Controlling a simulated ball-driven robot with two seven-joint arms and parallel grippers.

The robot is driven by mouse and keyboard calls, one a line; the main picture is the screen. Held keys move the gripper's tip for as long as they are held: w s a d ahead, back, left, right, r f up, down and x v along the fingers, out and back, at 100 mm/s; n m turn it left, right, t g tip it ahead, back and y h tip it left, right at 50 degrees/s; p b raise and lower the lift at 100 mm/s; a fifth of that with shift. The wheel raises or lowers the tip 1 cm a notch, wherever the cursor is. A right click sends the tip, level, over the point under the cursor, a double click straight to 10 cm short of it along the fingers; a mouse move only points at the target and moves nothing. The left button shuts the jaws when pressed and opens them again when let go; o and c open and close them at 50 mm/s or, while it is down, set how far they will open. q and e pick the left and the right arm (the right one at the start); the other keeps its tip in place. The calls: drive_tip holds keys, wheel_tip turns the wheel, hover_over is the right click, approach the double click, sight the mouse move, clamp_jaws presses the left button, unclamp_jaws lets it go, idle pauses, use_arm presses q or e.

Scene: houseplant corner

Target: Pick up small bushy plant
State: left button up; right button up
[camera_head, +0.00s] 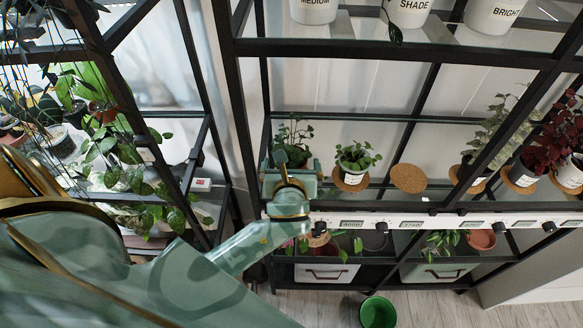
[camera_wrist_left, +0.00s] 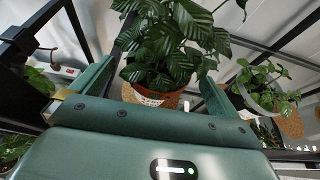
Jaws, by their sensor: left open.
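A small bushy plant (camera_head: 293,140) with dark green leaves stands on the middle shelf, directly beyond my left gripper (camera_head: 290,170). In the left wrist view the same bushy plant (camera_wrist_left: 165,48) shows a terracotta pot with a pale label, lying between the two open fingers (camera_wrist_left: 150,85). The pot is mostly hidden by the gripper in the head view. I cannot tell whether the fingers touch it. My right gripper is not in view.
Black shelf posts (camera_head: 238,100) stand close on the left. A green bucket (camera_head: 377,312) is on the floor.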

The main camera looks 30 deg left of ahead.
sight(291, 156)
use_arm(q)
drive_tip(key=x, duration=0.3)
drive_tip(key=shift+f, duration=0.1)
drive_tip(key=c, duration=1.1)
